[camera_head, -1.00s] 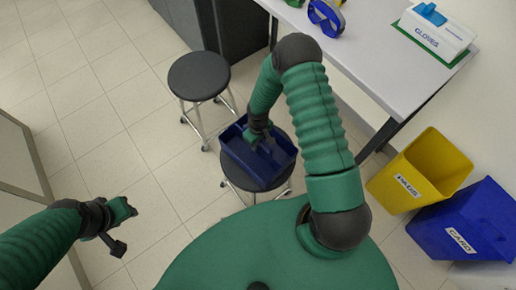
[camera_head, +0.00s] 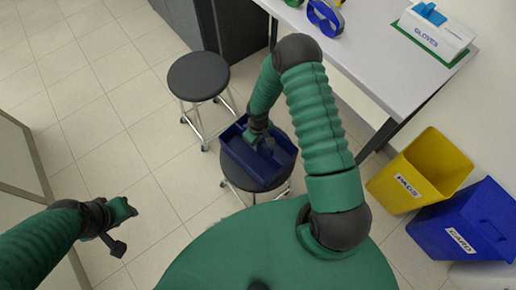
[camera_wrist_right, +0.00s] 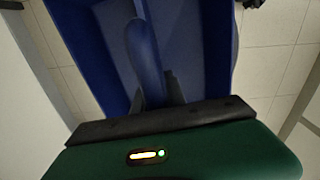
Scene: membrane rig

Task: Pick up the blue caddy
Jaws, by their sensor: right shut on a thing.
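The blue caddy (camera_head: 238,157) is an open tray with a central handle (camera_wrist_right: 146,55). It sits on or just above a black round stool (camera_head: 243,180) in front of me; I cannot tell whether it touches the seat. My right gripper (camera_head: 262,143) reaches down into it and is shut on the handle, which runs between its fingers in the right wrist view (camera_wrist_right: 160,90). My left gripper (camera_head: 124,227) is at the lower left over bare floor, away from the caddy, its fingers apart with nothing between them.
A second black stool (camera_head: 198,75) stands behind. A light table (camera_head: 375,65) at the upper right holds a gloves box (camera_head: 436,32) and blue goggles (camera_head: 325,17). A yellow bin (camera_head: 420,170) and a blue bin (camera_head: 467,222) stand at the right. The left floor is clear.

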